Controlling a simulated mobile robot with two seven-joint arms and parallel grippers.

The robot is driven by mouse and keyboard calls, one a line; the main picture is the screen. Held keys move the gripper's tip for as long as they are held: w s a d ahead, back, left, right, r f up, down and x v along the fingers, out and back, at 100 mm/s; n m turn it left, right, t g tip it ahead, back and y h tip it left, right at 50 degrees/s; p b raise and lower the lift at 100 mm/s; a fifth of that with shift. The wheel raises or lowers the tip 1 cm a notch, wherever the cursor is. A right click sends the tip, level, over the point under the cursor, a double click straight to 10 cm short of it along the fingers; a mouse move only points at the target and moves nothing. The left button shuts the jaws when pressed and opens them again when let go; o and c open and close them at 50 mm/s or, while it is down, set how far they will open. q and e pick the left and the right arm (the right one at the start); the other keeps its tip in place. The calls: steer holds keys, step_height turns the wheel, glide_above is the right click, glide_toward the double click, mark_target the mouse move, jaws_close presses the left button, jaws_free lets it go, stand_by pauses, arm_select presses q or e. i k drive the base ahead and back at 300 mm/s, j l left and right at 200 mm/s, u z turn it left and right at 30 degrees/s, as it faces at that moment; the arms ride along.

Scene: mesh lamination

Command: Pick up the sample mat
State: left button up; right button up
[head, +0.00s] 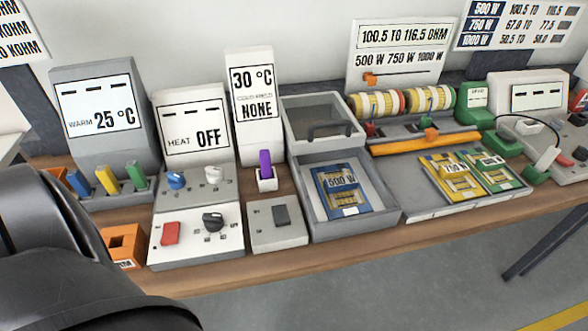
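Three flat mats with wattage labels are in view, and none is marked as the sample mat. A blue mat labelled 500 W (345,190) lies inside an open grey box (385,211) at the middle of the bench. A yellow mat marked 750 W (452,178) and a green mat (490,170) lie side by side on a grey plate (427,209) to the right. Neither of my grippers is in view. A dark arm part of mine covers the lower left.
The box's lid (322,122) stands raised behind it. An orange bar (425,144) lies behind the plate, with wire spools (376,104) farther back. Control boxes, including one reading HEAT OFF (194,138), fill the left. A narrow wooden front edge (330,253) is clear.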

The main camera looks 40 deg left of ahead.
mark_target(342, 195)
steer(key=u, duration=0.8)
